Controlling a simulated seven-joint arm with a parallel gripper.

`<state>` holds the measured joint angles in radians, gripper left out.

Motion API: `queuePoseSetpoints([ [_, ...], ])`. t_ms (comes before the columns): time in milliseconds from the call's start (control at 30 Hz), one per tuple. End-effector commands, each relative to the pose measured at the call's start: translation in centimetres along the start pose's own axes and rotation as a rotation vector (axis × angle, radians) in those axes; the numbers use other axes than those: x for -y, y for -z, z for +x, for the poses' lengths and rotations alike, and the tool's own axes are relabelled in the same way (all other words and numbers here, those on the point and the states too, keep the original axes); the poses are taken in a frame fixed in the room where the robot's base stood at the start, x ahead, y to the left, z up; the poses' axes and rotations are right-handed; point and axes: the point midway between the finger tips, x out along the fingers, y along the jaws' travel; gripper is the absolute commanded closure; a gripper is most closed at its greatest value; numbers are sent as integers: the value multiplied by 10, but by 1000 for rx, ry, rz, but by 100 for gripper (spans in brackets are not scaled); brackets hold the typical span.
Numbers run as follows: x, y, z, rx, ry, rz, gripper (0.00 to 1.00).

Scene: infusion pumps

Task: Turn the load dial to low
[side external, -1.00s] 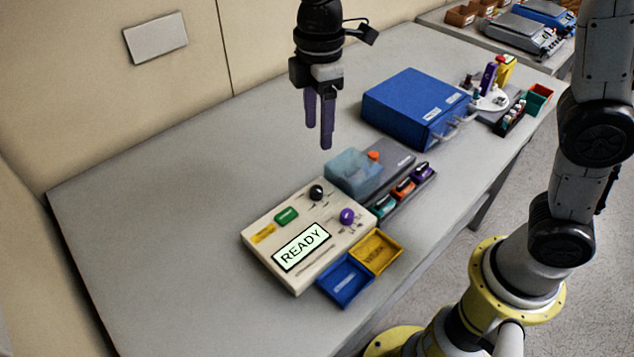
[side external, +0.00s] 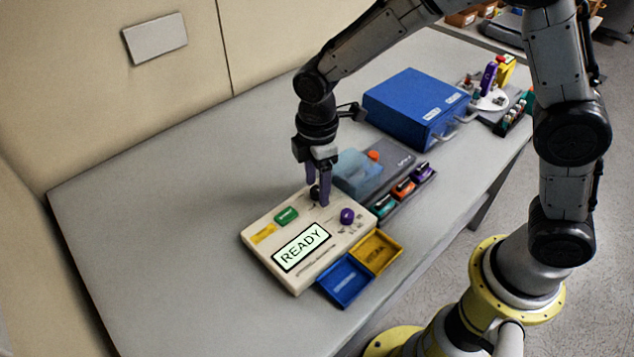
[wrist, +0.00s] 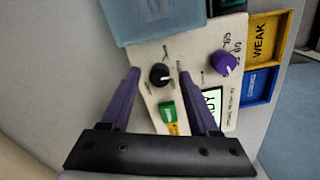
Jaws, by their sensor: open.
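The cream pump panel (side external: 337,247) lies on the grey table with a lit "READY" screen (side external: 302,247). It carries a black dial (wrist: 160,75) with a white pointer mark and a purple dial (side external: 347,216), which also shows in the wrist view (wrist: 223,63) beside printed numbers. I cannot read which dial is the load dial. My gripper (side external: 319,198) is open, pointing down at the black dial. In the wrist view my purple fingers (wrist: 157,78) stand on either side of the black dial, apart from it as far as I can see. The side view partly hides this dial.
A green button (side external: 286,215) sits left of the black dial. Blue (side external: 345,281) and yellow (side external: 376,251) trays adjoin the panel. A translucent blue box (side external: 356,172) stands just behind it. A large blue case (side external: 415,105) stands farther back. The table's left side is clear.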

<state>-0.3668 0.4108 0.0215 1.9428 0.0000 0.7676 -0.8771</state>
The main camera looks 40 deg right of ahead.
Motion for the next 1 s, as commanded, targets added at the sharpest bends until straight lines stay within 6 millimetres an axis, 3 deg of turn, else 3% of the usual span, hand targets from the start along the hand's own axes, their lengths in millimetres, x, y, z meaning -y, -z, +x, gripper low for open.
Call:
queuePoseSetpoints([
  [333, 0, 0, 4, -1, -1, 0, 38],
  [667, 0, 0, 3, -1, -1, 0, 98],
  [1000, 0, 0, 3, -1, -1, 11, 100],
])
